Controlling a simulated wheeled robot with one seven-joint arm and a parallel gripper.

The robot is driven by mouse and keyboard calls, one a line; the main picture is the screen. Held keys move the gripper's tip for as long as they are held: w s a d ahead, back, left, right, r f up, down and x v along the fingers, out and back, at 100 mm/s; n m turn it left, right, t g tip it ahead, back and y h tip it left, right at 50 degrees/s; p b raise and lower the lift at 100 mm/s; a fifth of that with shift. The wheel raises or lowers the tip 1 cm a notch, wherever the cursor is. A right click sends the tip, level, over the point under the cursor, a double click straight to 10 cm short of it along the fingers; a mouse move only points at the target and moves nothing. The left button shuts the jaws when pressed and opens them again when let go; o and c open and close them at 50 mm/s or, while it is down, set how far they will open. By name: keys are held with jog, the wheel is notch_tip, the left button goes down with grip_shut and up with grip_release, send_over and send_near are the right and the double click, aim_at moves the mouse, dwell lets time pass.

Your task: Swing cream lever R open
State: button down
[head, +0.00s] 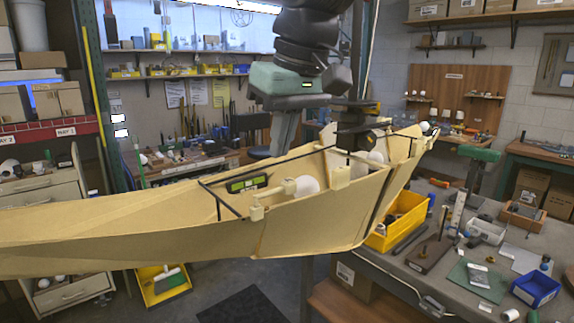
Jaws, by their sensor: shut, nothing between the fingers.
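A large cream, boat-like shell (140,225) spans the head view from the left edge to the right of centre, with its near wall toward me. A separate cream panel (400,182) stands at its right end, past a dark seam. Small cream blocks and white rounded parts (307,184) sit inside the shell. I cannot tell which cream piece is lever R; no marking shows. My gripper (352,142) is shut and empty, over the shell's right part. Its dark body hides what lies directly behind it, and I cannot tell whether it touches anything.
Thin black bars (223,199) cross the shell's rim, and a green and black part (248,183) lies inside. A yellow bin (400,226) stands on the grey workbench (395,280) at right. A blue tray (535,288) and small tools lie there. Shelves line the back.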

aim_at(275, 191)
jog(key=shift+t, duration=0.3)
jog(key=w+r, duration=0.1)
jog(key=r, duration=0.1)
jog(key=w+r, duration=0.1)
jog(key=r, duration=0.1)
jog(key=shift+w+a, duration=0.1)
jog(key=shift+w, duration=0.05)
jog(key=p+x, duration=0.3)
jog(key=x, duration=0.7)
jog(key=s+d, duration=0.1)
jog(key=s+d+p, duration=0.1)
jog(key=s, duration=0.1)
jog(key=shift+s+d, duration=0.1)
jog(key=shift+s, duration=0.1)
jog(key=shift+m, duration=0.3)
